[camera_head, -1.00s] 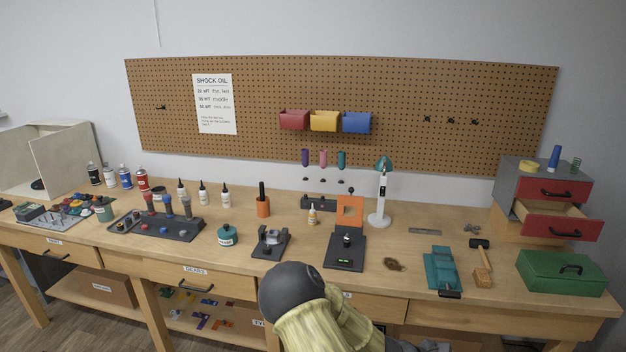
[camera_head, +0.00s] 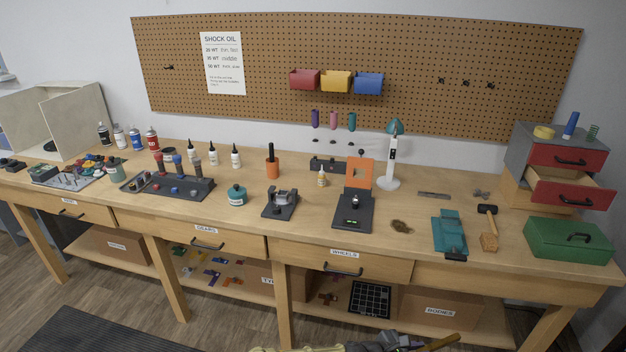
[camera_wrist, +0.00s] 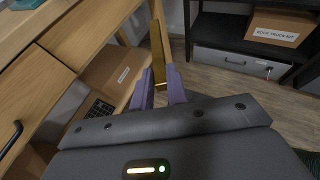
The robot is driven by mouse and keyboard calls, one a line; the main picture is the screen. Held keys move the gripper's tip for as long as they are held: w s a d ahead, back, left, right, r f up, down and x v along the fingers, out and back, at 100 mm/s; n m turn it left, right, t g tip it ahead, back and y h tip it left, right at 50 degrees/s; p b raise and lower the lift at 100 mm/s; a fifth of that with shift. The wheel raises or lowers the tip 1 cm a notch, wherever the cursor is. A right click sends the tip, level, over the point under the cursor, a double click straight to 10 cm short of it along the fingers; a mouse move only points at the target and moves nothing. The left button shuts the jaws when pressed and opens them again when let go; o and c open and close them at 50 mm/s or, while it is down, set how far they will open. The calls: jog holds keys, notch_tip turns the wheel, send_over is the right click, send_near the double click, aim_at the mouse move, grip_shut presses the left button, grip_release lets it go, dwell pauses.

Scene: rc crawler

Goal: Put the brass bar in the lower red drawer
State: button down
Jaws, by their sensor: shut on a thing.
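The brass bar (camera_wrist: 157,45) is held between the purple fingers of my gripper (camera_wrist: 160,88) in the wrist view, sticking out beyond the fingertips. In the head view my gripper (camera_head: 395,343) is at the bottom edge, in front of and below the bench, partly cut off. The bar (camera_head: 439,343) points to the right from it. The lower red drawer (camera_head: 572,195) is pulled out of the grey cabinet at the bench's right end. Its open top shows a bare wooden inside; part of its floor is hidden.
The upper red drawer (camera_head: 567,157) is shut. A green box (camera_head: 569,240) stands in front of the lower drawer. A mallet (camera_head: 488,230) and a teal vise (camera_head: 450,234) lie to its left. The wrist view shows a dark shelf with a cardboard box (camera_wrist: 281,27).

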jog(key=w+a+f+n+t+y, duration=0.4)
jog(key=w+a+n+t+y, duration=0.3)
jog(key=n+t, duration=0.15)
jog(key=w+a+r+n+y, duration=0.2)
jog(key=a+r+n+y, duration=0.2)
jog(key=r+n+y, duration=0.1)
jog(key=shift+a+r+n+t+y, duration=0.25)
jog(key=shift+n+t+y, duration=0.2)
jog(key=shift+y, duration=0.05)
jog(key=s+f, duration=0.4)
jog(key=f, duration=0.1)
jog(key=shift+f, duration=0.25)
dwell(0.4)
